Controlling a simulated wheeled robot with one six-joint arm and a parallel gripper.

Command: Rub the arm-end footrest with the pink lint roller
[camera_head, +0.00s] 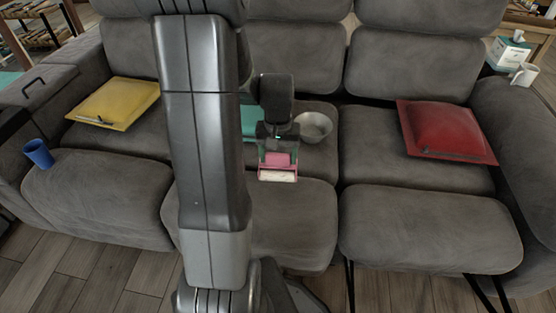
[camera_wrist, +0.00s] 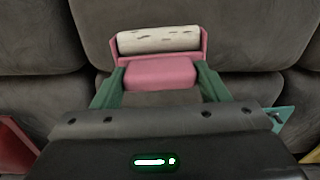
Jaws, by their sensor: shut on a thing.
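My gripper (camera_head: 278,146) is shut on the pink lint roller (camera_head: 281,159), which has a white roller head with dark specks. The lint roller also shows in the wrist view (camera_wrist: 160,73), between the green fingers. I hold it over the sofa's middle, near the middle footrest (camera_head: 293,222); I cannot tell whether it touches. The grey right footrest (camera_head: 430,230), beside the sofa's right arm, is extended and bare, with thin dark legs below. The left footrest (camera_head: 95,205) is at the other arm end.
A metal bowl (camera_head: 313,127) sits on the middle seat beside a teal item. A red cushion (camera_head: 440,130) lies on the right seat and a yellow cushion (camera_head: 115,104) on the left. A blue cup (camera_head: 38,153) stands at the left. The right arm (camera_head: 515,125) bears a mug.

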